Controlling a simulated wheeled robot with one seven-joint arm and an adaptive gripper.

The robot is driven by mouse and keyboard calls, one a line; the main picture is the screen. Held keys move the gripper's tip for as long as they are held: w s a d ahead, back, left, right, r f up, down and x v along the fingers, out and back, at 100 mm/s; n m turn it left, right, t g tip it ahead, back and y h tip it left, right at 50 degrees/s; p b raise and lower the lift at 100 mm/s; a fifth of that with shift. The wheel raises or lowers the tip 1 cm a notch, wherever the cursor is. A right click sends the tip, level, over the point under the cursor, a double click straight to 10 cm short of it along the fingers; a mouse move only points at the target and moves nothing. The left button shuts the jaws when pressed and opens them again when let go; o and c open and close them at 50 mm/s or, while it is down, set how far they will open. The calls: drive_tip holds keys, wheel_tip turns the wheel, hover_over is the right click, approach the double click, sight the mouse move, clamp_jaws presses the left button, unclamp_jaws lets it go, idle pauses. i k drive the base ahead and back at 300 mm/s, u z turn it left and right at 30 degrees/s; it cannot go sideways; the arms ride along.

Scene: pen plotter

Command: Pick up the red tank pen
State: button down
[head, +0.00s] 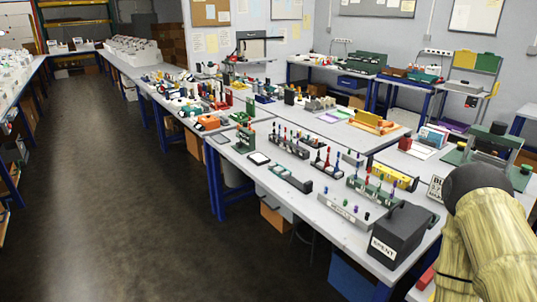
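Several small upright pens stand in holders on the long white bench (240,160). Red upright pens (327,159) stand in a dark holder (325,172) near the bench's middle right. More coloured pens stand in a dark rack (290,147) behind it and a green rack (372,190) in front. They are too small for me to tell which one is the red tank pen. My arm shows at the lower right, covered in pale yellow, with a dark rounded joint. My gripper is not in view.
A dark grey box (400,236), its label seeming to read "SPENT", stands at the bench's near end. Beside it is a grey holder (346,207) with small coloured pieces. A green stand (244,135) is farther left. Open floor (120,190) lies left of the bench.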

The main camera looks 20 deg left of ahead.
sight(367, 179)
drive_tip(key=k, duration=0.55)
drive_tip(key=u, duration=0.7)
drive_tip(key=i, duration=1.15)
drive_tip(key=z, duration=0.55)
